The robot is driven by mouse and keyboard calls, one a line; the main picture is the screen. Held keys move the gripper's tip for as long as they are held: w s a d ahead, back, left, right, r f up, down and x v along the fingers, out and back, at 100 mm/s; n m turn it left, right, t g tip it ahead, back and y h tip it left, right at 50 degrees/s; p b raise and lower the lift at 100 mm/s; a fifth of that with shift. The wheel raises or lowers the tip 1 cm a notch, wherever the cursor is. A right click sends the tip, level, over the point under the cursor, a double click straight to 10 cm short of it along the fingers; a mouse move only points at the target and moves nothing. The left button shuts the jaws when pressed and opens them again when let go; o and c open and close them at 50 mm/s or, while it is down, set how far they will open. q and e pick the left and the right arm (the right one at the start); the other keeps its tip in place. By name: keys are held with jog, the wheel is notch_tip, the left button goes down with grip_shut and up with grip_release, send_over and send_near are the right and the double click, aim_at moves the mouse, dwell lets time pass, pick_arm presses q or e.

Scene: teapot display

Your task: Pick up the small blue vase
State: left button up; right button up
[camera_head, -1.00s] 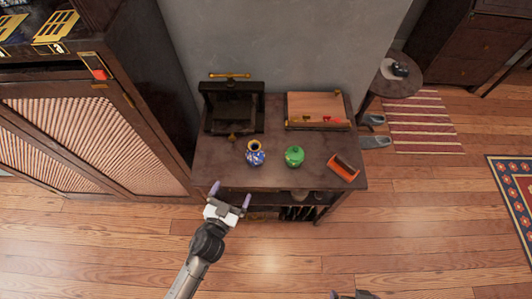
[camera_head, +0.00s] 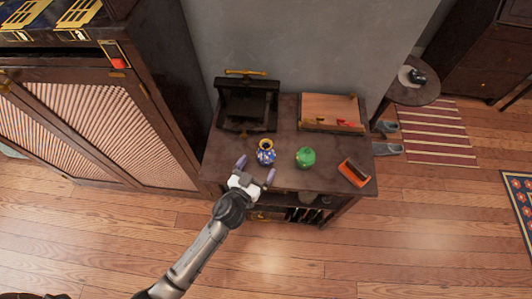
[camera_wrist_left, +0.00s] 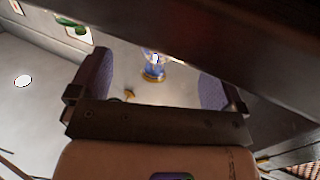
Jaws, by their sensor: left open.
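The small blue vase (camera_head: 265,154), patterned and with a gold rim, stands upright on the dark wooden table (camera_head: 220,178), near the front edge. It also shows in the left wrist view (camera_wrist_left: 154,68), beyond and between the fingers. My left gripper (camera_head: 256,168) is open and empty, just in front of the vase at the table's front edge. Its purple fingertips point towards the vase, one on each side. In the left wrist view the gripper (camera_wrist_left: 154,82) has nothing between its fingers. My right gripper is not in view.
A green lidded pot (camera_head: 306,158) stands right of the vase. An orange and dark object (camera_head: 354,172) lies further right. A black press-like stand (camera_head: 248,103) and a wooden box (camera_head: 331,112) are behind. A cabinet (camera_head: 100,120) rises at the left.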

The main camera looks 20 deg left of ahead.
aim_at(262, 160)
pick_arm(q)
jog(key=w, duration=0.4)
jog(key=shift+w+d+f+b, duration=0.25)
jog(key=shift+w+f+b, duration=0.15)
jog(key=shift+c, duration=0.4)
jog(key=c, duration=1)
jog(key=shift+r, duration=0.1)
